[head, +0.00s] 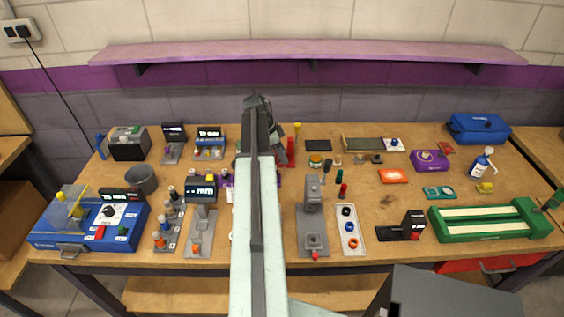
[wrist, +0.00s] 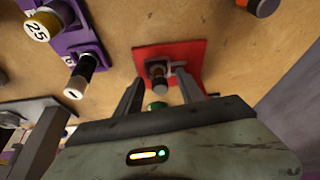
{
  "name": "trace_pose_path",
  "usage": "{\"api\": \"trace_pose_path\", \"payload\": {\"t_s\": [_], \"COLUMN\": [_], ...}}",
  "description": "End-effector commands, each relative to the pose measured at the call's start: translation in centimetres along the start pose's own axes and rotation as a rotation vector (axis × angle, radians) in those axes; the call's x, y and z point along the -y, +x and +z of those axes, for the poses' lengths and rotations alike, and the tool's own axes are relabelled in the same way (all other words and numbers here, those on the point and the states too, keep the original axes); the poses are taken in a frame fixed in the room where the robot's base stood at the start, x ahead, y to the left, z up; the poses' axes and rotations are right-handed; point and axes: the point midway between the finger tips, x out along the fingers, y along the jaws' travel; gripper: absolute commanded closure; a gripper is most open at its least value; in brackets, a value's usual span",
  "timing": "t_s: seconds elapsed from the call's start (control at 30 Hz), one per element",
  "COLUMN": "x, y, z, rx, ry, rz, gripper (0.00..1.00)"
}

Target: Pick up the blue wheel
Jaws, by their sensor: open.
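The white tray (head: 356,251) at the front, right of my arm, holds several small round parts in a row. Another small blue round part (head: 393,142) sits at the back on a pale board; I cannot tell which is the blue wheel. My gripper (wrist: 156,84) is open and empty, its fingers spread over a red plate (wrist: 195,52). No blue wheel shows in the wrist view. In the head view my arm hides part of the table's middle.
A grey fixture (head: 313,225) stands just left of the white tray. A black stand (head: 412,225) and a green track-like frame (head: 490,222) are to its right. In the wrist view, a purple block (wrist: 75,45) with cylinders lies left of my fingers.

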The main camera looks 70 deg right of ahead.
Motion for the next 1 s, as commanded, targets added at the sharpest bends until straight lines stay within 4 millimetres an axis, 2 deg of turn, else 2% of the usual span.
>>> {"api": "trace_pose_path", "payload": {"t_s": [0.07, 0.23, 0.63, 0.97, 1.0], "x": [0.0, 0.0, 0.0, 0.0, -1.0], "y": [-0.2, -0.2, -0.6, -4.3, -3.9], "z": [0.0, 0.0, -0.1, -1.6, -1.3], "rx": [0.0, 0.0, 0.0, 0.0, 0.0], "ry": [0.0, -0.001, -0.002, -0.003, -0.003], "rz": [0.0, -0.001, -0.001, -0.001, -0.001], "gripper": [0.54, 0.99, 1.0, 1.0, 1.0]}}
